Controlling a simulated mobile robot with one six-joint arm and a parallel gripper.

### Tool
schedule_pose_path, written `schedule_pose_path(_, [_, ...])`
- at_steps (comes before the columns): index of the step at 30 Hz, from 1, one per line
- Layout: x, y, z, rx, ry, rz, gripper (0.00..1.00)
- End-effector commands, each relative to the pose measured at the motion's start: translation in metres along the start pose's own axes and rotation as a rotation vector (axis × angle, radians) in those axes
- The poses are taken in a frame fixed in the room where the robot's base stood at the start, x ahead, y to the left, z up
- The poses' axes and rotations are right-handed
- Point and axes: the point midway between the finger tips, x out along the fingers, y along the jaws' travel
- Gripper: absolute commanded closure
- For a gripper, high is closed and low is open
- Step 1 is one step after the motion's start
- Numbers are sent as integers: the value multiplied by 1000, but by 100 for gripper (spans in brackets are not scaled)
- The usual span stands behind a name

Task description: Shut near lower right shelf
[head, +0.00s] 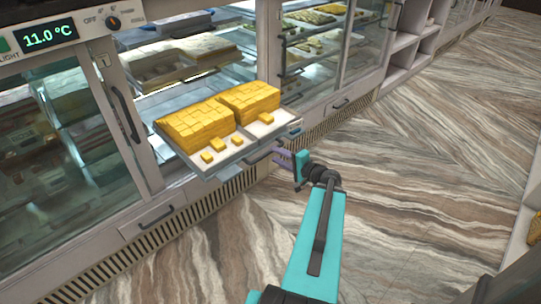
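A grey shelf tray (228,163) is pulled out of the glass-fronted counter, in the middle left of the head view. It bears two blocks of yellow sweets (197,122) and several loose pieces near its front. A bar handle (262,154) is on the shelf's front edge, toward the right.
A counter door with a dark handle (125,114) stands left of the shelf. More shelves (200,53) with sweets are inside behind it. A vent grille (192,212) runs along the counter's base. The marbled floor (420,170) to the right is clear.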

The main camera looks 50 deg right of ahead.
Motion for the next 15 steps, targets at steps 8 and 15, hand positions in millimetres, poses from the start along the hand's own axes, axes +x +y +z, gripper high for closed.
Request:
schedule_pose_path(8, [35,-1,-1,0,-2,-1,69])
schedule_pose_path(15, [47,-1,0,0,0,0,69])
